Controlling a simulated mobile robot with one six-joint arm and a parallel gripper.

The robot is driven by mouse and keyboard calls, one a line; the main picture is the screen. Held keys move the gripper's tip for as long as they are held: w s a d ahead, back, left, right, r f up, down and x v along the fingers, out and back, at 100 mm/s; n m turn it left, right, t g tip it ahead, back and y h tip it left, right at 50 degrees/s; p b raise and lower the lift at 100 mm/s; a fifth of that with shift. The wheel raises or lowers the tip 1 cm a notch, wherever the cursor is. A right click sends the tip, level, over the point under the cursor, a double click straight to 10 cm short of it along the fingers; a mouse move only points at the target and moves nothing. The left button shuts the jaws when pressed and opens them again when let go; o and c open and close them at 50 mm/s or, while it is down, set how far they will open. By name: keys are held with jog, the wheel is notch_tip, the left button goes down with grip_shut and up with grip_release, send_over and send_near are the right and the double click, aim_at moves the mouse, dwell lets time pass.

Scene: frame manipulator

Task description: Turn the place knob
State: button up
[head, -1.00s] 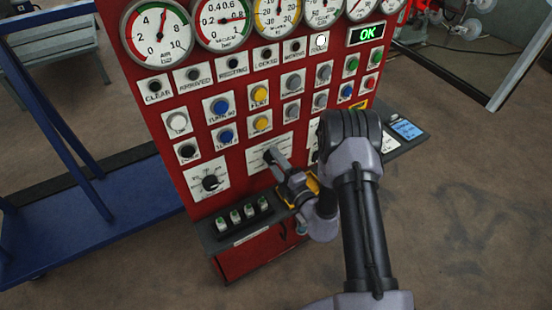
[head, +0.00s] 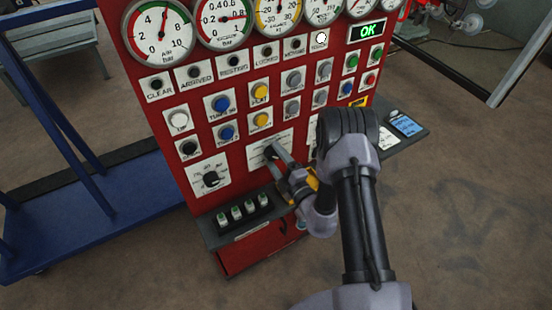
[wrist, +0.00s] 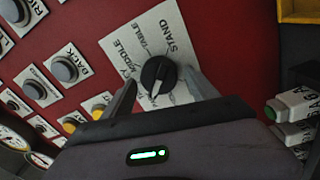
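The place knob (wrist: 158,74) is a round black knob with a white pointer mark, on a white plate (wrist: 140,35) lettered STAND, TABLE and MIDDLE, with further lettering partly hidden. In the wrist view its pointer faces down toward my gripper. My gripper (wrist: 160,84) is open, with one finger on each side of the knob and a visible gap to each. In the head view my gripper (head: 275,157) is at the white plate (head: 284,138) low on the red panel, and its fingers largely cover the knob.
Another black rotary knob (head: 211,179) is left of my gripper. Several coloured push buttons (head: 260,91) and gauges (head: 225,20) fill the panel above. A dark ledge (head: 240,222) with several small switches juts out below. A blue cart frame (head: 95,215) stands at the left.

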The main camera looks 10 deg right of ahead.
jog(key=v, duration=1.7)
jog(key=shift+s, duration=0.25)
jog(key=shift+d, duration=0.1)
